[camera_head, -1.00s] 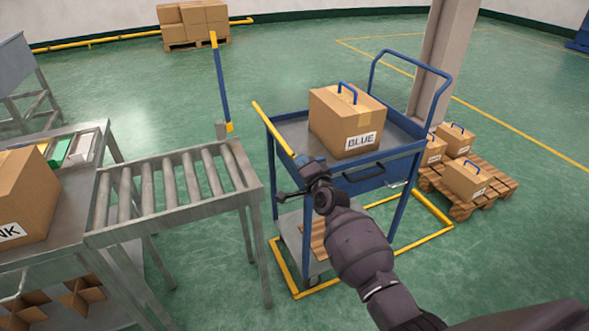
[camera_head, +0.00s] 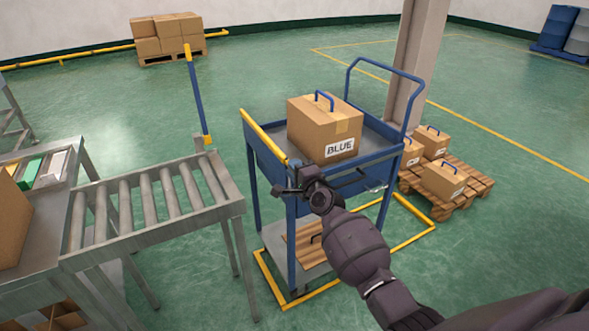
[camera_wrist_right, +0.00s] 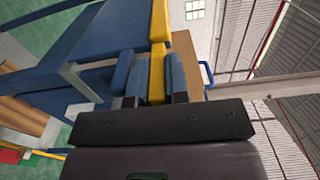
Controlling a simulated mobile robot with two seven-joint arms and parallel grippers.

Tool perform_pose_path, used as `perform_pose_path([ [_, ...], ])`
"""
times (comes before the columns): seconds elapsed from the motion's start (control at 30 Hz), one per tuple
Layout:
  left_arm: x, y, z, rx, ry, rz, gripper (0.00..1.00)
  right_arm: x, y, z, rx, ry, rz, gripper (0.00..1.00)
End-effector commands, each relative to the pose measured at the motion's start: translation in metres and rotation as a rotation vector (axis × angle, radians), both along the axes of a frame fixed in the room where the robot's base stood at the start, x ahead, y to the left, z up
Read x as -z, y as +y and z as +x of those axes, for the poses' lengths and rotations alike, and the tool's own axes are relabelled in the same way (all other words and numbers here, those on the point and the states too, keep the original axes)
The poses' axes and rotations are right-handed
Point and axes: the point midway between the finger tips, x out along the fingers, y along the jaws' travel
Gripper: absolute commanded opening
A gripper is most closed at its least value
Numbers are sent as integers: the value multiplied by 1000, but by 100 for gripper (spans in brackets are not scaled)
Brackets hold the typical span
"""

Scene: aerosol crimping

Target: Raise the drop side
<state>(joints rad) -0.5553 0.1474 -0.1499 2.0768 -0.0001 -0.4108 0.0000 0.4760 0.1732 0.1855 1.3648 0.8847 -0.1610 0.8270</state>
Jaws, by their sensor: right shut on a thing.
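The blue cart (camera_head: 293,215) stands right of the roller conveyor. Its drop side (camera_head: 262,147) is the blue panel with a yellow top rail (camera_head: 262,135) on the cart's left, facing the conveyor. The panel looks about upright along the tray edge. My right gripper (camera_head: 290,184) is at the near end of this side. In the right wrist view the yellow rail (camera_wrist_right: 157,72) lies between the two blue fingers of my right gripper (camera_wrist_right: 150,80), which are shut on it. The wrist partly hides the near corner. My left gripper is not in view.
A carton marked BLUE (camera_head: 325,130) stands on the cart's tray. The roller conveyor (camera_head: 150,205) is to the left, with a raised blue and yellow bar (camera_head: 196,95) at its far end. A pallet with cartons (camera_head: 445,180) is at the right. Open floor lies behind.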

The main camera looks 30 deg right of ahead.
Motion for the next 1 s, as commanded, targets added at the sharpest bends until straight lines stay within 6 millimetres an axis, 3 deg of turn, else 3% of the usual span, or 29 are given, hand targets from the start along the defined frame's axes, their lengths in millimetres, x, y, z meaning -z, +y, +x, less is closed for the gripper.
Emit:
perform_pose_path([
  [0.17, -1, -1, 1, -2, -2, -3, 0, -1, -2, 0, 2, -1, 2, 0],
  [0.2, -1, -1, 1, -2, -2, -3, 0, -1, -2, 0, 2, -1, 2, 21],
  [0.33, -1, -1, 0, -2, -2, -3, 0, -1, -1, 0, 2, -1, 1, 40],
  [0.7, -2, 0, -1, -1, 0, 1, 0, -1, -1, -4, 2, -1, 0, 40],
  [1.0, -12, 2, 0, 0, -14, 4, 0, -3, -3, -44, 3, -3, 0, 40],
])
